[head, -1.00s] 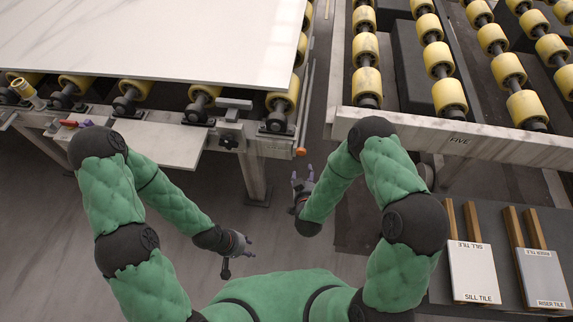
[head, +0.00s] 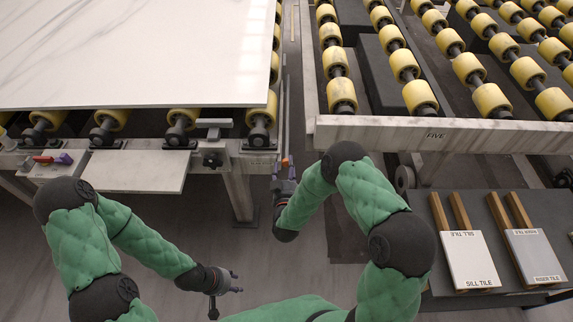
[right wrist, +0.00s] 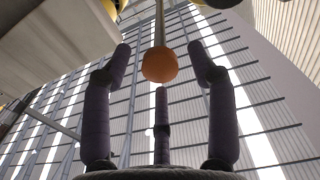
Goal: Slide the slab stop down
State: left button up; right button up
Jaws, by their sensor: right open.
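A round orange knob on the end of a thin rod (right wrist: 160,30) shows at the slab table's right front corner in the head view (head: 285,161). In the right wrist view the knob (right wrist: 160,65) sits between my fingertips, apart from them. My right gripper (head: 284,172) is open and empty just in front of the knob; its spread fingers also show in the right wrist view (right wrist: 160,52). A metal bracket with a dark knob (head: 212,158) is on the table's front rail; I cannot tell which part is the slab stop. My left gripper (head: 236,281) is open and empty, low over the floor.
A white slab (head: 140,50) lies on the yellow rollers at the left. A pale shelf (head: 135,172) juts from the front rail, with red and purple handles (head: 55,159) beside it. Another roller rack (head: 450,136) stands at the right. Tile samples (head: 468,262) lie below it.

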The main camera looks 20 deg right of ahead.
jog(key=shift+x, duration=1.25)
grip_shut()
notch_tip(320, 180, down, 6)
jog(key=b, duration=0.3)
jog(key=shift+s, duration=0.1)
grip_release()
jog(key=shift+f, duration=0.1)
